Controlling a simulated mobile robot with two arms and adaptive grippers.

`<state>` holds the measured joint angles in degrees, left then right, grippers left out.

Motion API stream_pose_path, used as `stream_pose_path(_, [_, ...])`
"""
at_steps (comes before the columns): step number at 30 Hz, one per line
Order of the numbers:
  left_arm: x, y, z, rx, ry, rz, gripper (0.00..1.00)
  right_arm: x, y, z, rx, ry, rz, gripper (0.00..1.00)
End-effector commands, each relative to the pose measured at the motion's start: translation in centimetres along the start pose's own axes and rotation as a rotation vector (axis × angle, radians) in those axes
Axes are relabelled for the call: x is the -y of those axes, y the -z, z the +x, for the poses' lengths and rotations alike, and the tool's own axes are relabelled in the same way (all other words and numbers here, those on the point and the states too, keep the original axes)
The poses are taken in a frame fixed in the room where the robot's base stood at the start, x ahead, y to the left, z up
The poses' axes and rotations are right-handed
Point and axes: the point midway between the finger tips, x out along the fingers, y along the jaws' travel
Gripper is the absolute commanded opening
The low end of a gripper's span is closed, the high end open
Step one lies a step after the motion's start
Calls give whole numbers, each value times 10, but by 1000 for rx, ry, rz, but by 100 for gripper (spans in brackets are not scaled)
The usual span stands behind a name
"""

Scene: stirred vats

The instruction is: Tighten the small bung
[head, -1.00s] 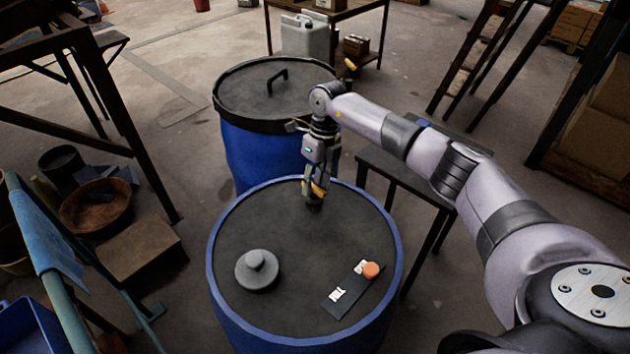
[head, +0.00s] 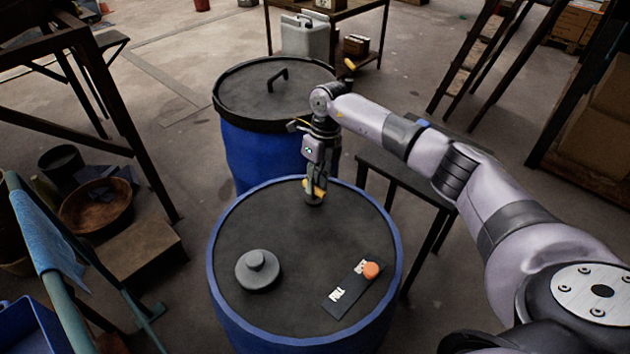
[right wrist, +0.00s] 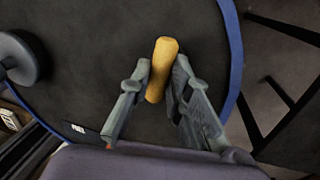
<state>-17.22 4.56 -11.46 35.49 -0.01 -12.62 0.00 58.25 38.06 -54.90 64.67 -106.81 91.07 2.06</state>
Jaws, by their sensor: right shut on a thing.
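The blue drum (head: 212,285) in front of me has a dark flat top. The small bung (head: 315,200) sits near the far edge of that top, with a dark round base and a yellow grip bar, which also shows in the right wrist view (right wrist: 161,68). My right gripper (head: 314,188) comes down on it from above and is shut on the yellow bar, one finger on each side. The fingers partly hide the bung in the head view. A larger grey round bung (head: 257,270) sits at the left of the top. My left gripper is not in view.
A dark strip with white marks (head: 340,298) and an orange cap (head: 371,270) lies at the right of the drum top. A second blue drum with a black handled lid (head: 250,92) stands behind. A dark side table (head: 405,180) stands to the right. The middle top is clear.

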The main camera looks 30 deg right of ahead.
Motion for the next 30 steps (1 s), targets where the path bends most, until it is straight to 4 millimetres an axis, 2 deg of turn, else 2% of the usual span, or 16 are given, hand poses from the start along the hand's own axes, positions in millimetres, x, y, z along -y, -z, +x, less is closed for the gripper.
stream_pose_path(8, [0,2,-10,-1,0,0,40,1,1,-2,35,1,172,0])
stream_pose_path(30, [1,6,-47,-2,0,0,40,-2,4,-3,172,-1,855,0])
